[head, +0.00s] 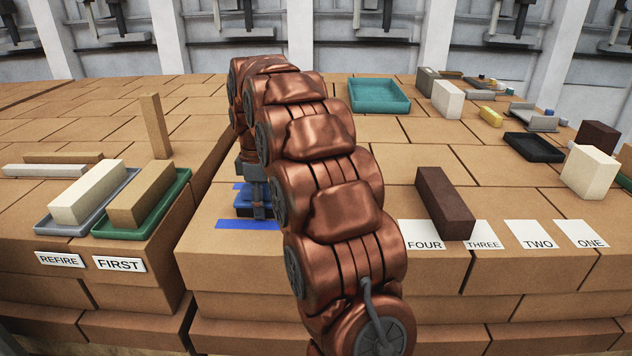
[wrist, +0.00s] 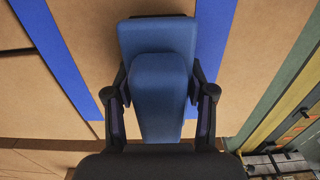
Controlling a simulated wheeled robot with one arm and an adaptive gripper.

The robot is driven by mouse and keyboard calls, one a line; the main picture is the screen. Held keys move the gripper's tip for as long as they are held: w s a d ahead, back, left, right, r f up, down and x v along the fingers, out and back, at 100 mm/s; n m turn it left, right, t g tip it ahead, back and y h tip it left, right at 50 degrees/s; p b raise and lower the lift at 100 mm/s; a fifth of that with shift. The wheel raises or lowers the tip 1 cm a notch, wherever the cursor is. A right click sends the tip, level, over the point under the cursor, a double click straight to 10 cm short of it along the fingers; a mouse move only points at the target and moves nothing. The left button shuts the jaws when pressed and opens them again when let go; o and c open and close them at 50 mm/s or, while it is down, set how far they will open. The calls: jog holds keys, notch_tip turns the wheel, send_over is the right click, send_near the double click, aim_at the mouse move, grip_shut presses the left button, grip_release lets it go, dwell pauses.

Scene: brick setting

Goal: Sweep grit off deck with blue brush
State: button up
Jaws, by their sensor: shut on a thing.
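My gripper (head: 258,197) is shut on the blue brush (head: 243,211), low over the front left part of the brick deck (head: 200,258). In the wrist view, the two dark fingers of my gripper (wrist: 160,92) press on both sides of the blue brush (wrist: 160,58). Its wide blue head lies beyond the handle. Blue stripes on the deck (wrist: 100,30) run on both sides of the brush in that view. My arm hides part of the deck in the head view. I cannot make out any grit, nor whether the brush touches the deck.
Left, across a gap, a cream brick (head: 88,192) and a tan brick (head: 142,195) sit on trays behind the REFIRE and FIRST labels. Right, a dark brown brick (head: 444,203) lies near the numbered cards (head: 530,235). A teal tray (head: 378,96) stands farther back.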

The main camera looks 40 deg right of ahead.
jog(key=shift+s+a, duration=0.55)
jog(key=shift+s, duration=0.05)
jog(key=shift+r+p, duration=1.25)
jog(key=shift+r, duration=2.9)
